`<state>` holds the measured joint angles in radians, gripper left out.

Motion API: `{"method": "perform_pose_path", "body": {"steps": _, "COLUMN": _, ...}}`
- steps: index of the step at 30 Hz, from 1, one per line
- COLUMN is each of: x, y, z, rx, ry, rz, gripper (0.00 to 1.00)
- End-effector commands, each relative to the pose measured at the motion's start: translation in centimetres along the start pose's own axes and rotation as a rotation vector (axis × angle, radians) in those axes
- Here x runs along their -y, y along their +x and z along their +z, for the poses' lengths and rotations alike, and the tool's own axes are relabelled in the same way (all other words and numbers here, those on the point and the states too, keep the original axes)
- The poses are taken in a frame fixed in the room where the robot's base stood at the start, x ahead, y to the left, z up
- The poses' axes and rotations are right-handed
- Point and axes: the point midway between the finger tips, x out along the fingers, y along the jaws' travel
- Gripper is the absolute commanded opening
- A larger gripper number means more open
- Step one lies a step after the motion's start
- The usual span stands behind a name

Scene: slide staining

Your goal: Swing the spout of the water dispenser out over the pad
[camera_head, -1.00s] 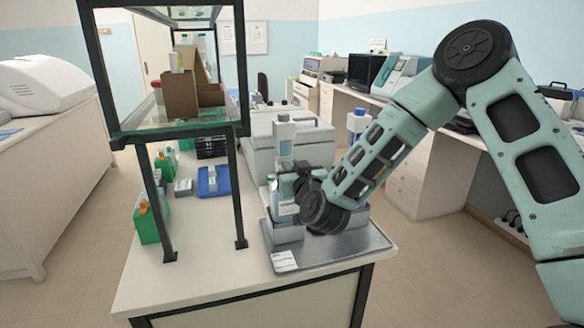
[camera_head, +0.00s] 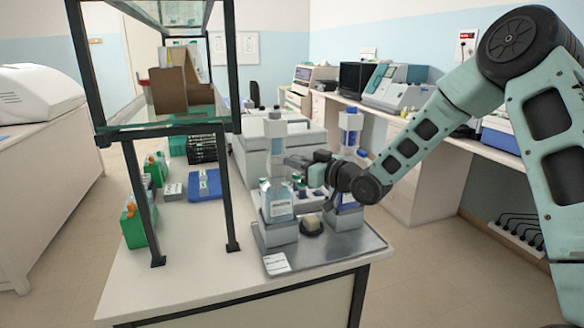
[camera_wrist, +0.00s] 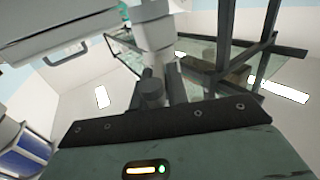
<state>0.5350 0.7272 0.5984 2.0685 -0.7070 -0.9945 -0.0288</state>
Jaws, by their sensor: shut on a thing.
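The water dispenser (camera_head: 279,204), a clear bottle with a white label and a pale upright head, stands at the left of a grey metal tray (camera_head: 345,259). My gripper (camera_head: 295,162) reaches it from the right at the height of its upper part and is shut on what appears to be its spout. The jaws hide the spout, so its direction cannot be told. A small dark round pad with a beige top (camera_head: 312,224) sits on the tray, right of the dispenser. In the wrist view, a pale column (camera_wrist: 154,30) rises just beyond my gripper.
A second dispenser with blue liquid (camera_head: 349,222) stands right of the pad, close below my wrist. A dark-framed glass shelf (camera_head: 180,128) stands at the left. A blue tray (camera_head: 204,186) and green boxes (camera_head: 134,227) are below it.

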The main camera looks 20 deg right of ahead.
Motion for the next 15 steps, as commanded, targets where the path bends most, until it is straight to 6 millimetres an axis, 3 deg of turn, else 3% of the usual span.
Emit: {"method": "perform_pose_path", "body": {"steps": 15, "x": -1.7, "y": 0.2, "z": -0.1, "rx": -0.002, "ry": 0.000, "rz": -0.224, "gripper": 0.00}}
